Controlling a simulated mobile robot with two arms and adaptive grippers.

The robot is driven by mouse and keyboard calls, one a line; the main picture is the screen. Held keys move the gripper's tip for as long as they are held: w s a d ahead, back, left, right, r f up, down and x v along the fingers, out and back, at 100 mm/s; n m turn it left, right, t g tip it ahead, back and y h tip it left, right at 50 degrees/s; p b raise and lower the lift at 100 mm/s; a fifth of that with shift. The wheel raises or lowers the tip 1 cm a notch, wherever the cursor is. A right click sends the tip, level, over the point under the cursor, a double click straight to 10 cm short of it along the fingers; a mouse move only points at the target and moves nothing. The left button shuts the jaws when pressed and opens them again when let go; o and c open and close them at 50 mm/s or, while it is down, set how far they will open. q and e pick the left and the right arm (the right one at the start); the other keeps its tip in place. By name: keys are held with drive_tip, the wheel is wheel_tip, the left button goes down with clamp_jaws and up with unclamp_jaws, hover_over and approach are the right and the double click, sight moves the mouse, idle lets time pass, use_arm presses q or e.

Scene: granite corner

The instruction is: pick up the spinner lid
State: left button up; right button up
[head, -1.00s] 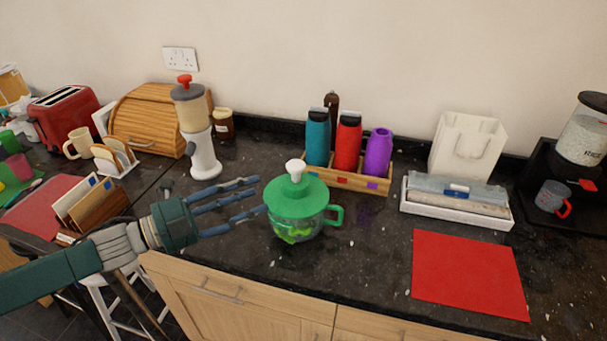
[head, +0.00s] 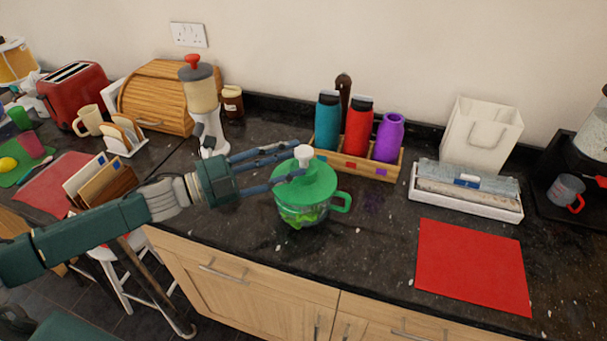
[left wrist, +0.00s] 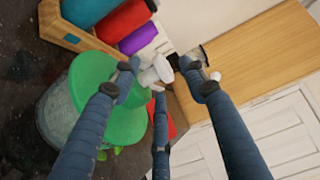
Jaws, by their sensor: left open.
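The spinner lid (head: 310,188) is a green dome with a white knob (head: 303,153), seated on a clear bowl (head: 300,214) with a green handle and green leaves inside. In the left wrist view the green lid (left wrist: 90,85) fills the left side, its white knob (left wrist: 155,72) showing among the finger ends. My left gripper (head: 297,161) is open, its blue fingers reaching from the left over the lid to around the knob. In the left wrist view the gripper (left wrist: 159,73) has fingers apart; whether any touches the knob I cannot tell. My right gripper is not in view.
A wooden rack (head: 345,162) with teal, red and purple bottles stands just behind the bowl. A food-processor-like white appliance (head: 208,135) stands back left. A red mat (head: 472,266) lies right, below a white tray (head: 465,203). The counter between bowl and mat is clear.

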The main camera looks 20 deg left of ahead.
sight(304, 155)
use_arm(q)
drive_tip(key=x, duration=0.1)
drive_tip(key=p+x, duration=0.1)
drive_tip(key=x, duration=0.1)
drive_tip(key=shift+r, duration=0.25)
drive_tip(key=shift+w+d+f+p, duration=0.25)
drive_tip(key=shift+w+d+p, duration=0.2)
drive_tip(key=shift+d, duration=0.1)
drive_tip(key=shift+s, duration=0.1)
clamp_jaws()
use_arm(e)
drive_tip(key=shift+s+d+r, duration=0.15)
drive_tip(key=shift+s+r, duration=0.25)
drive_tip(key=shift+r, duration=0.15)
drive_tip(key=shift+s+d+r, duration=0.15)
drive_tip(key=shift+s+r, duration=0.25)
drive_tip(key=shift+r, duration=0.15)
